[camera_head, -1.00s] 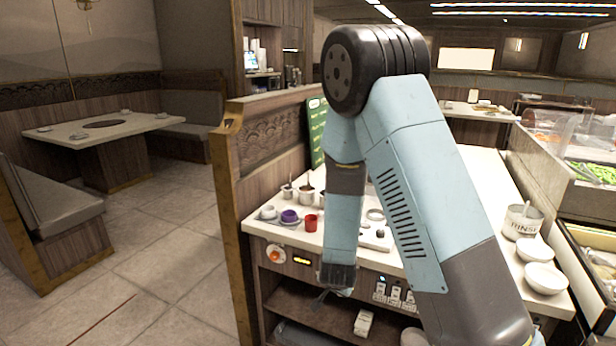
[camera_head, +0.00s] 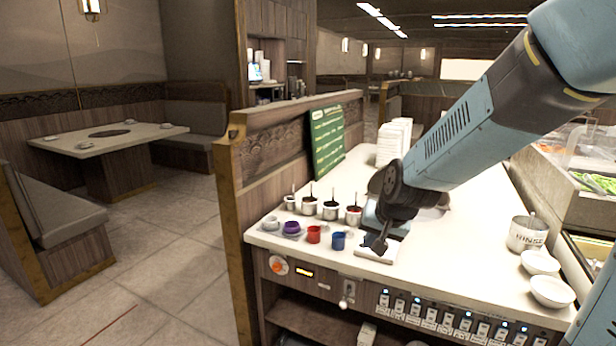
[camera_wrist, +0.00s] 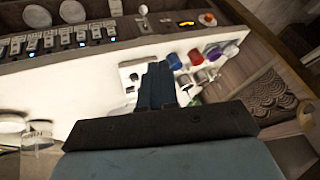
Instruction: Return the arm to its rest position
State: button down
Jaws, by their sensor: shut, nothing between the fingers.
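My gripper (camera_head: 380,242) is at the end of my blue arm, above the white counter (camera_head: 452,255) near its front edge. It is shut and holds nothing. It also shows in the wrist view (camera_wrist: 157,66), with its fingers together. Below or just behind the fingers is a small white tray (camera_head: 388,255), partly hidden by them. To the left of the gripper stand a blue cup (camera_head: 338,241), a red cup (camera_head: 313,234) and a purple cup (camera_head: 291,227). I cannot tell whether the fingertips touch the tray.
Several sauce pots with ladles (camera_head: 331,210) stand behind the cups. A RINSE container (camera_head: 527,233) and white bowls (camera_head: 552,291) stand at the right. A green menu board (camera_head: 327,140) leans on the wooden partition (camera_head: 238,215). The counter's middle right is clear.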

jog(key=s+d+r+n+h, duration=0.1)
jog(key=s+d+r, duration=0.3)
jog(key=s, duration=0.5)
jog(key=s+d+r+n+h, duration=0.1)
jog(key=s+d+r, duration=0.4)
jog(key=s+r, duration=0.3)
jog(key=shift+s+n, duration=0.3)
jog(key=shift+s, duration=0.6)
